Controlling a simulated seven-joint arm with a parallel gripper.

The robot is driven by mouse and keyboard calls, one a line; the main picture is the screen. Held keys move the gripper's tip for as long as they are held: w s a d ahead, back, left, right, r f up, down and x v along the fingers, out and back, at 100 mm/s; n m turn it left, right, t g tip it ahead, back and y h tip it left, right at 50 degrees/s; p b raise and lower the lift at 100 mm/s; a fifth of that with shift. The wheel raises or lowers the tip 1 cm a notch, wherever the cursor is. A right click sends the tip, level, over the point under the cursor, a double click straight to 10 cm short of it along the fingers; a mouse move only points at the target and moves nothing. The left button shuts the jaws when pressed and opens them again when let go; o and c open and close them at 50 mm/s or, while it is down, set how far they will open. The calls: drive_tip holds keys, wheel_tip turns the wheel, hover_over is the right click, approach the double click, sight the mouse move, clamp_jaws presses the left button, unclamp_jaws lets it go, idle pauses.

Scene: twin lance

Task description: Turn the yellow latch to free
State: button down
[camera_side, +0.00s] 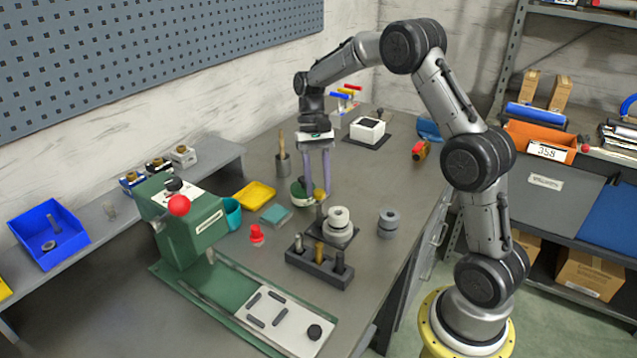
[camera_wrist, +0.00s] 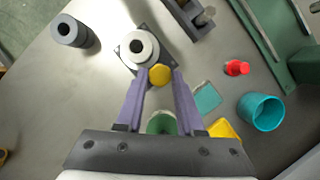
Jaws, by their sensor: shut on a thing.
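The yellow latch (camera_wrist: 160,75) shows as a round yellow knob at the edge of a pale ringed cylinder (camera_wrist: 140,47) on a dark square plate (camera_wrist: 121,47). In the side view the latch (camera_side: 319,193) stands just behind the cylinder (camera_side: 338,219). My gripper (camera_wrist: 161,76) points at the latch, with its two purple fingers shut on it, one on each side. In the side view my gripper (camera_side: 319,190) reaches down from above, and the latch is at its fingertips. The latch's lower part and its exact turn angle are hidden.
A grey cylinder (camera_side: 388,223) stands right of the fixture. A dark block with several pegs (camera_side: 319,262) is in front. A red piece (camera_side: 257,234), a teal cup (camera_side: 231,214) and a green press (camera_side: 185,228) are on the left. A green round item (camera_wrist: 162,122) lies between my fingers' bases.

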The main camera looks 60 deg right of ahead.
idle(0.4)
drive_tip(key=c, duration=0.5)
unclamp_jaws()
drive_tip(key=shift+c, duration=0.2)
drive_tip(key=v, duration=1.4)
